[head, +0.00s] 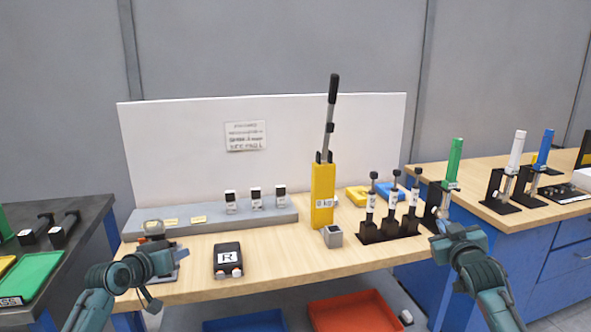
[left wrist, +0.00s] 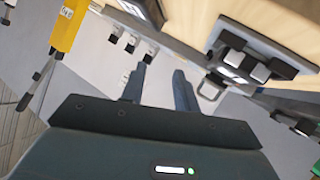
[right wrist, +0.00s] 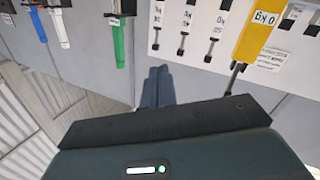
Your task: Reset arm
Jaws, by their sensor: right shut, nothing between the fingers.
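My left gripper (head: 180,250) is low over the front left of the wooden table, in front of a small device (head: 154,231) on the grey plinth's left end. In the left wrist view its two fingers (left wrist: 158,82) stand apart with nothing between them. My right gripper (head: 438,226) is at the table's front right corner, beside the black stand of the green-handled tool (head: 455,160). In the right wrist view its fingers (right wrist: 158,78) lie together, empty. Both grippers are clear of any held object.
A black box marked R (head: 228,261), a small grey cube (head: 332,236) and a yellow lever unit (head: 322,205) stand on the table. Black stands with several levers (head: 391,230) are at right. A red tray (head: 355,312) and a blue tray (head: 246,322) lie below.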

